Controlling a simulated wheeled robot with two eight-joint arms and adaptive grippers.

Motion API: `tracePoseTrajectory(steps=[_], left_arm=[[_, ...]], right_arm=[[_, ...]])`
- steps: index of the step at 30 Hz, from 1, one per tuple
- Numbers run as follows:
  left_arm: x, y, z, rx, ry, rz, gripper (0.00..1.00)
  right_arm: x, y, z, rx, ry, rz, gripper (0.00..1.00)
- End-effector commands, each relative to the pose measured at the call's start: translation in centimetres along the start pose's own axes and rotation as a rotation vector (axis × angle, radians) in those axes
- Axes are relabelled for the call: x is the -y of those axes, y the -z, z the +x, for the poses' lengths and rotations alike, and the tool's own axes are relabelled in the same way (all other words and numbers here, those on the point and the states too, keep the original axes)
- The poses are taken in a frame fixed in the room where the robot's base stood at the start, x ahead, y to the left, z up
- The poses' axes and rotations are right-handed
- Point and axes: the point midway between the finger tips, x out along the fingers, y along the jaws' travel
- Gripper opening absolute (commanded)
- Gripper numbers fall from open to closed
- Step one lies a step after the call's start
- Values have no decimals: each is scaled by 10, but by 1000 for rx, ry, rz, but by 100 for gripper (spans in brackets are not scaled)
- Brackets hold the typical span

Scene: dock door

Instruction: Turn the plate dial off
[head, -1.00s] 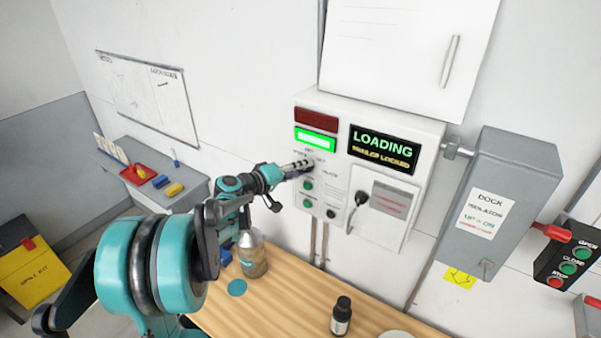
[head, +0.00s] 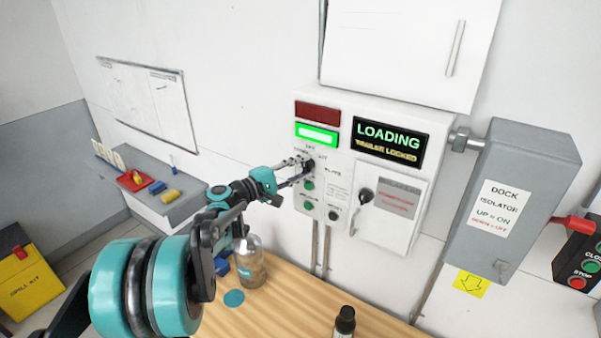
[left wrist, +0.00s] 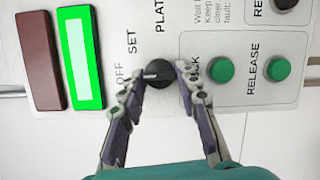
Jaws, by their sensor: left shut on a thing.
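The plate dial (left wrist: 160,74) is a round black knob on the white control box, beside the lettering OFF, SET and PLATE. In the left wrist view a pale mark on it points left, toward the OFF lettering. My left gripper (left wrist: 158,88) is shut on the dial, one finger at each side of it. In the head view my left gripper (head: 299,172) reaches the box from the left and partly hides the dial (head: 309,165). My right gripper is not in view.
Green buttons (left wrist: 221,69) sit beside the dial. A lit green lamp (head: 317,138) and a LOADING display (head: 388,143) are above. A black key switch (head: 365,195) is to the right. A bottle (head: 250,262) stands on the wooden bench (head: 290,305) below.

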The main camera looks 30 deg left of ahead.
Motion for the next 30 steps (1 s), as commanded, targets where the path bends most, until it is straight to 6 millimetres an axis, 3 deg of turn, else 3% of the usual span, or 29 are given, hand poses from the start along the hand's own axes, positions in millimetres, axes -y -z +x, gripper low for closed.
tracePoseTrajectory(steps=[17, 18, 20, 30], left_arm=[[-1, 1, 0, 0, -13, -33, 3], [-1, 1, 0, 0, -13, -33, 40], [-1, 1, 0, 0, -12, -33, 52], [0, 1, -3, 0, -11, -31, 52]], right_arm=[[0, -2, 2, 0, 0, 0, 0], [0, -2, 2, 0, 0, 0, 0], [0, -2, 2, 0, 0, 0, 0], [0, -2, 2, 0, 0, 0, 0]])
